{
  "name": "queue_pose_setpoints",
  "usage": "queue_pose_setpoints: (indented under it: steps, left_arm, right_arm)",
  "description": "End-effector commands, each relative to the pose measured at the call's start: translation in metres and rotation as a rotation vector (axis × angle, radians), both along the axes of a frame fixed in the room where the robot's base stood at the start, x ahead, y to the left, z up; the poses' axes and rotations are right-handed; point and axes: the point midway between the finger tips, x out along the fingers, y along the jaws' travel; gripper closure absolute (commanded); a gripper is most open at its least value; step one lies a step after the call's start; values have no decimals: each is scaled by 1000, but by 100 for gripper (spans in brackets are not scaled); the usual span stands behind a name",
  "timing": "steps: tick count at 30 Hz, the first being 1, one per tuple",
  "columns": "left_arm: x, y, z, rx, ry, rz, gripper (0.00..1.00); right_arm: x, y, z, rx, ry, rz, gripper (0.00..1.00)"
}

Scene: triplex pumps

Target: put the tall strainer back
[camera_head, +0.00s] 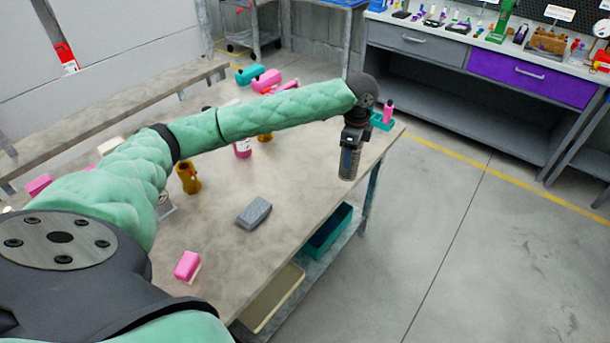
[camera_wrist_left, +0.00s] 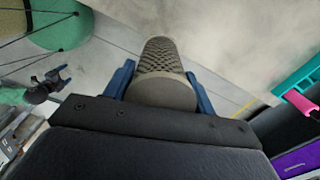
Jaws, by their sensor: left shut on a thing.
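My left gripper (camera_head: 351,150) points down at the right end of the workbench. It is shut on the tall strainer (camera_head: 347,166), a grey upright cylinder. The left wrist view shows the strainer (camera_wrist_left: 160,62) with a textured mesh side and a smooth near end between the two blue fingers. In the head view its lower end is near the table's right edge; I cannot tell whether it touches the top. What looks like my right gripper (camera_wrist_left: 58,78) is small at the left of the left wrist view; its jaws are too small to judge.
The workbench (camera_head: 300,165) carries a grey block (camera_head: 254,213), a pink block (camera_head: 187,266), brass-coloured parts (camera_head: 188,178) and a teal tray (camera_head: 377,122) with a pink bottle (camera_head: 388,112). A teal bin (camera_head: 328,236) sits on the lower shelf. Floor beyond the right edge is clear.

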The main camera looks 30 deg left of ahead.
Motion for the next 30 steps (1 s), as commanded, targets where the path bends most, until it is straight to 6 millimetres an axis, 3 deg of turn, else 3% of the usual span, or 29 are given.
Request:
queue_pose_setpoints:
  steps: [12, 22, 30]
  left_arm:
    - [36, 36, 28, -12, 3, -572, 69]
    - [41, 52, 33, -17, 6, -729, 69]
    - [24, 92, 10, -16, 8, -729, 69]
  right_arm:
    - [1, 6, 39, 11, 1, -2, 19]
    - [6, 6, 57, 13, -10, -1, 19]
    - [-7, 0, -8, 0, 6, -2, 19]
